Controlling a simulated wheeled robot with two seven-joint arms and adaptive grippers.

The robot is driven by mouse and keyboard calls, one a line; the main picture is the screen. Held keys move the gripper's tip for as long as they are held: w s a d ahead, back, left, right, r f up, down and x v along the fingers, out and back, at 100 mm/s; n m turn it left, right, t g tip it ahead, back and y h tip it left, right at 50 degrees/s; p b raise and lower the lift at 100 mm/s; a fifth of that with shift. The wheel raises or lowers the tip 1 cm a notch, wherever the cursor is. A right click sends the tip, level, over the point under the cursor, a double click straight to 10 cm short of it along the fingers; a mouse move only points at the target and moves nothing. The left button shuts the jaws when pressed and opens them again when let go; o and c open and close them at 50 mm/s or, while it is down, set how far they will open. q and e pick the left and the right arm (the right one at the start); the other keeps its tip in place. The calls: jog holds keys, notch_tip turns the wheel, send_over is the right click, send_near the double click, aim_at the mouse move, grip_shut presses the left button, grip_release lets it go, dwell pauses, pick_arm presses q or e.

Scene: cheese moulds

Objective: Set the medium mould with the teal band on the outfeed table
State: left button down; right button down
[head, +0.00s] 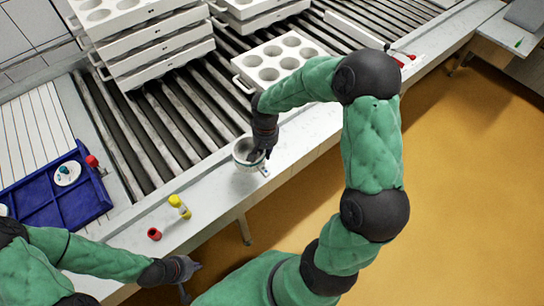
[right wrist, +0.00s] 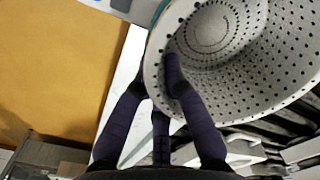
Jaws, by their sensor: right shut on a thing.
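A pale perforated round mould (head: 243,155) is at the conveyor's front ledge in the head view; I cannot tell if it rests there or is lifted. In the right wrist view the mould (right wrist: 245,60) shows its open inside full of small holes, with a bit of teal at its outer side. My right gripper (head: 259,152) is shut on its wall, with a dark finger over the rim inside. My left gripper (head: 190,281) is low in the head view, empty, its fingers spread. A side table (head: 500,33) stands at the far right; I cannot tell if it is the outfeed table.
Roller conveyor (head: 160,130) runs behind the ledge, carrying stacked mould trays (head: 160,50) and a single tray (head: 280,60). A blue divided tray (head: 40,195) lies at left. Small yellow (head: 180,206) and red (head: 154,234) items lie on the ledge. Yellow floor (head: 460,170) is open at right.

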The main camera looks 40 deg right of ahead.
jog(key=d+f, duration=0.1)
jog(key=w+d+f, duration=0.1)
jog(key=f, duration=0.1)
jog(key=d+f+b, duration=0.1)
jog(key=f, duration=0.1)
jog(key=shift+w+d, duration=0.2)
jog(key=shift+w, duration=0.2)
jog(key=shift+w+d+f+b, duration=0.1)
jog(key=shift+f+b, duration=0.7)
jog(key=shift+f, duration=0.8)
jog(key=shift+f, duration=0.1)
jog(key=c, duration=1.7)
grip_release()
jog(key=shift+f, duration=0.1)
jog(key=shift+c, duration=0.2)
jog(key=o, duration=0.4)
jog(key=shift+o, duration=0.2)
